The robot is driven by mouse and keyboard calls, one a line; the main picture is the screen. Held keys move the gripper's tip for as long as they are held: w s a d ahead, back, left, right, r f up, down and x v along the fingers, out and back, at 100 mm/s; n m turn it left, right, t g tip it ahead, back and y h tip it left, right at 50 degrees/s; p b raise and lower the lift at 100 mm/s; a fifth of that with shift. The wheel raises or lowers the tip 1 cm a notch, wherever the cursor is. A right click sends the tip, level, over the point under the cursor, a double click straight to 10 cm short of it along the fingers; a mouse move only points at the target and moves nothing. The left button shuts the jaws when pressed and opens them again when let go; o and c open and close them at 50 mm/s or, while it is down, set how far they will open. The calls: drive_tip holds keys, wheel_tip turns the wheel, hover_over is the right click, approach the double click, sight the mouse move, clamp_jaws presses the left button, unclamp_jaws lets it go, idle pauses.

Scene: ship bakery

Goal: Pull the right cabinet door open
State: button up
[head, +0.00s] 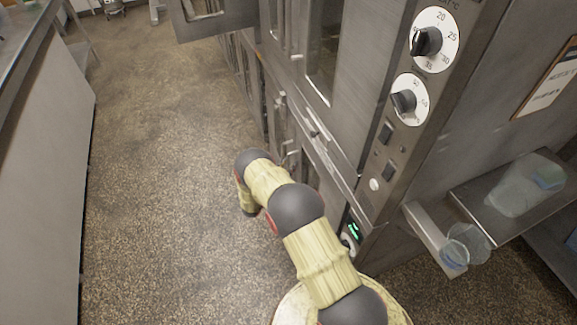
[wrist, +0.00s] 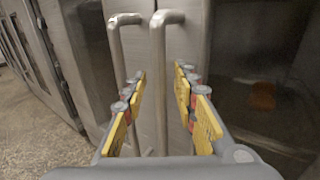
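In the wrist view, two upright metal bar handles stand side by side at the seam of the cabinet doors. The right door (wrist: 196,35) has a steel frame and a dark window; its handle (wrist: 158,50) is the right-hand bar. The left handle (wrist: 116,48) runs down behind my left finger. My gripper (wrist: 161,76) is open, its yellow-padded fingers spread in front of the doors. The right handle shows between the fingers; I cannot tell how deep it lies between them or whether anything touches. In the head view my arm hides the gripper.
A tall steel oven with dials (head: 433,40) stands close on the right. A shelf (head: 525,195) with clear containers juts out at far right. A counter (head: 40,150) lines the left. The speckled floor (head: 165,150) between is clear. An open door panel (head: 215,18) stands at the top.

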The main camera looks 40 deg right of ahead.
drive_tip(key=shift+c, duration=0.6)
clamp_jaws()
